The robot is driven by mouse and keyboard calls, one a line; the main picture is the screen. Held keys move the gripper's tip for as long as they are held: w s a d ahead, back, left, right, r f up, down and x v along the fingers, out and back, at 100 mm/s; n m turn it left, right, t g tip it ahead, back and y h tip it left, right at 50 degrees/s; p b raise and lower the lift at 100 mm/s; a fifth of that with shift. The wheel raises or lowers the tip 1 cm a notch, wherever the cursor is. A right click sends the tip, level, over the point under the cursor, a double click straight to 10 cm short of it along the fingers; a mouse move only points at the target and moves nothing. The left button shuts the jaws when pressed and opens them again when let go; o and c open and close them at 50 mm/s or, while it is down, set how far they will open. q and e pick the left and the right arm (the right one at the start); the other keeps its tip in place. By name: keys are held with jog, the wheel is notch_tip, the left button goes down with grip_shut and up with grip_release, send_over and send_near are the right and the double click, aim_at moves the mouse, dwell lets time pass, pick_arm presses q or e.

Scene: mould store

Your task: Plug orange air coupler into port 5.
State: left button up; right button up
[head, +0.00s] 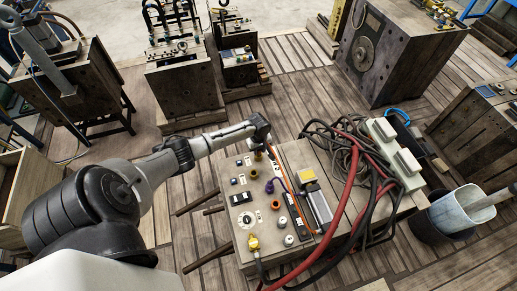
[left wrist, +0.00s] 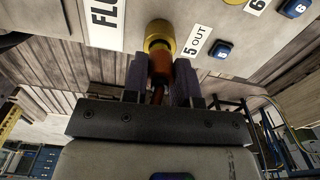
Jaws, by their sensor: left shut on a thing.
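My left gripper (head: 260,140) is over the far edge of the grey mould block (head: 232,222), which carries labels and several ports. In the left wrist view, the left gripper (left wrist: 160,88) is shut on the orange air coupler (left wrist: 159,68), with one dark finger on each side. The coupler's front end is at the brass ring of a port (left wrist: 158,36) beside the "5 OUT" label (left wrist: 197,41). The two overlap in this view, and I cannot tell whether they touch or how deep the coupler sits. My right gripper is not in view.
Black and red hoses (head: 347,190) lie in loops over the block's right side. A grey bucket (head: 455,212) stands at the right. More mould blocks (head: 183,85) stand at the back.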

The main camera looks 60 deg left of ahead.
pick_arm(q)
jog(key=shift+f, duration=0.4)
dwell(0.4)
grip_shut()
jog(key=o, duration=1)
grip_release()
jog(key=shift+o, duration=0.3)
jog(key=o, duration=0.3)
jog(key=shift+r, duration=0.1)
